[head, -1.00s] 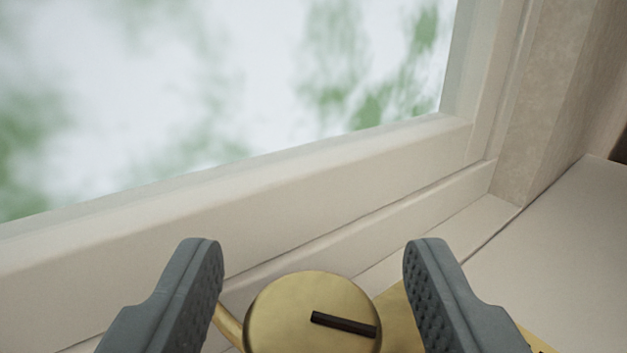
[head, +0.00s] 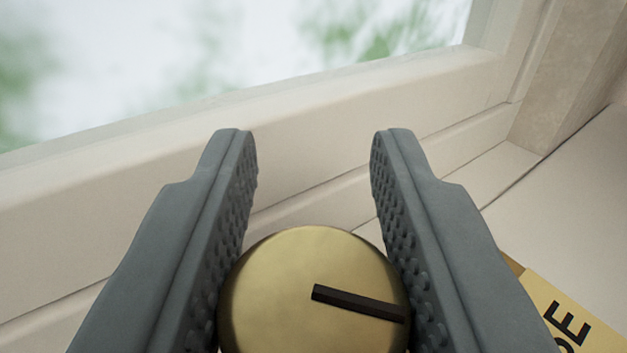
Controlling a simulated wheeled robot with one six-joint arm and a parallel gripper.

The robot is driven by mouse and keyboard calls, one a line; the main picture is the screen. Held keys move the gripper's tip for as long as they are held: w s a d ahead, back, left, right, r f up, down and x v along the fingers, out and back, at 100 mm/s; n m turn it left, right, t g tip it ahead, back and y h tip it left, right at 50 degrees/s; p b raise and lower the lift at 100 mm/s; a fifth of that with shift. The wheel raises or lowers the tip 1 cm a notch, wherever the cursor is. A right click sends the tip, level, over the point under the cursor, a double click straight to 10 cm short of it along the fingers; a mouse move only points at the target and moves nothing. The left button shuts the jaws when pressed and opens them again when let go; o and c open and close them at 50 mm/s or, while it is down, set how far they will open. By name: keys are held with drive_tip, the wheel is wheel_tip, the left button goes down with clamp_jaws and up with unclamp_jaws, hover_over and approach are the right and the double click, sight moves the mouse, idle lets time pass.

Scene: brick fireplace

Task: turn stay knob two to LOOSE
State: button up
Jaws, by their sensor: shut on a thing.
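The brass stay knob (head: 275,295) is round, with a black pointer bar (head: 357,303) on its top face. The bar runs from near the middle to the right rim, tilted slightly down to the right. My gripper (head: 314,150) has its two grey studded fingers on either side of the knob, shut on it, with the fingertips reaching past it toward the window. A brass label plate (head: 565,312) shows at the lower right, with part of a word ending in "SE" or similar, only the "E" clear. The knob's lower edge is cut off by the frame.
A cream window frame (head: 330,125) with a glass pane (head: 240,50) crosses behind the fingers. A pale sill (head: 570,210) and a stone side wall (head: 580,80) lie to the right.

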drive_tip(key=shift+r+n+y, duration=0.1)
drive_tip(key=shift+n+y, duration=0.3)
drive_tip(key=shift+y, duration=0.2)
drive_tip(key=shift+a+n+g+y, duration=0.15)
drive_tip(key=shift+n+g+y, duration=0.1)
drive_tip(key=shift+n+y, duration=0.8)
drive_tip(key=shift+a+n+g+y, duration=0.2)
drive_tip(key=shift+n+y, duration=0.35)
drive_tip(key=shift+y, duration=0.9)
drive_tip(key=shift+g+y, duration=0.25)
drive_tip(key=shift+y, duration=0.05)
drive_tip(key=o, duration=1)
drive_tip(key=shift+s, duration=0.1)
drive_tip(key=v, duration=1.7)
drive_tip(key=shift+s, duration=0.15)
drive_tip(key=shift+d, duration=0.1)
